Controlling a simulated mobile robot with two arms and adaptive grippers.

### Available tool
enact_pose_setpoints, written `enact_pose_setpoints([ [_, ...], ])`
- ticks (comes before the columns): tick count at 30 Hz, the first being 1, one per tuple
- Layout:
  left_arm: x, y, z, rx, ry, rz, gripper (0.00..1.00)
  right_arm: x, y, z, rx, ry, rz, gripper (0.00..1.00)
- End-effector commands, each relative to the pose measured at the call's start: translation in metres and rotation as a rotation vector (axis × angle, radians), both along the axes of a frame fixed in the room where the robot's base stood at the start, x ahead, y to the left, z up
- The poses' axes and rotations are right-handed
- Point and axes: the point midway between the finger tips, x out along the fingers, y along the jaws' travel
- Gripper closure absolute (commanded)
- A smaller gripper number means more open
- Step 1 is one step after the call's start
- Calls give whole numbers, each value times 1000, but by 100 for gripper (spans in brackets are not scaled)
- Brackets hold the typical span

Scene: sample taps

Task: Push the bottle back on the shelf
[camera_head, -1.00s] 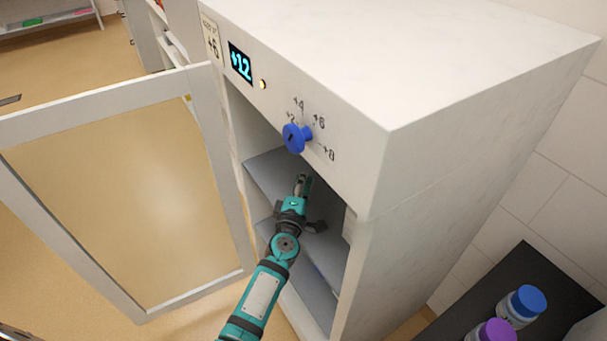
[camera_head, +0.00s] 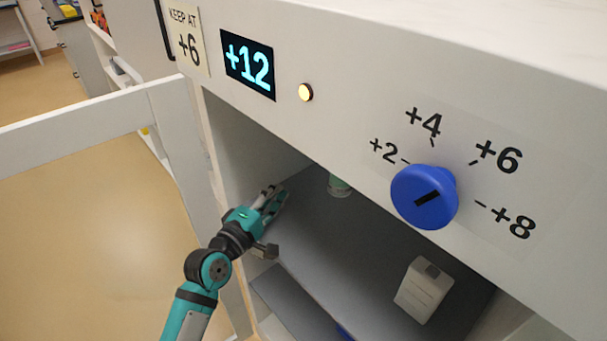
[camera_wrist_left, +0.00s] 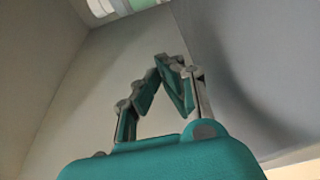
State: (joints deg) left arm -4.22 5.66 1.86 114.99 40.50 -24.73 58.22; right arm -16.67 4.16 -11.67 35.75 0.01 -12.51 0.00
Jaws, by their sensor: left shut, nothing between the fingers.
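A bottle (camera_head: 340,187), white and pale green, stands on the grey upper shelf (camera_head: 320,235) inside the open cabinet. The cabinet's front panel hides its top. A pale green and white thing, probably this bottle, shows at the top edge of the left wrist view (camera_wrist_left: 125,8). A white, squarish container with a grey cap (camera_head: 424,292) stands nearer the shelf's front right. My left gripper (camera_head: 275,197) is shut and empty over the shelf's left part, to the left of the green bottle and apart from it. Its closed fingers also show in the wrist view (camera_wrist_left: 172,68). My right gripper is out of view.
The cabinet panel carries a blue knob (camera_head: 424,197), a lit +12 display (camera_head: 248,64) and a "KEEP AT +6" label (camera_head: 186,40). The open door (camera_head: 95,118) stands at the left, beside my arm. A lower shelf (camera_head: 300,305) lies beneath.

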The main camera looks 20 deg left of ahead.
Motion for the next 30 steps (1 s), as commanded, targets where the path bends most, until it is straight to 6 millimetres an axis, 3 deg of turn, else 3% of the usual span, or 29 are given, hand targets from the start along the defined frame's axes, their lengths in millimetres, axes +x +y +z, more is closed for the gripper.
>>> enact_pose_setpoints([
  [8, 36, -10, 2, -1, -2, -1, 100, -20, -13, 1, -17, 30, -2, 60],
  [17, 98, -26, 2, 1, -1, -1, 100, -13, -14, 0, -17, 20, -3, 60],
  [22, 96, -52, 1, -3, 2, -2, 100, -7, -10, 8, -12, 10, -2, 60],
  [30, 95, -65, 0, 1, 0, 0, 100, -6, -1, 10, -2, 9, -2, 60],
])
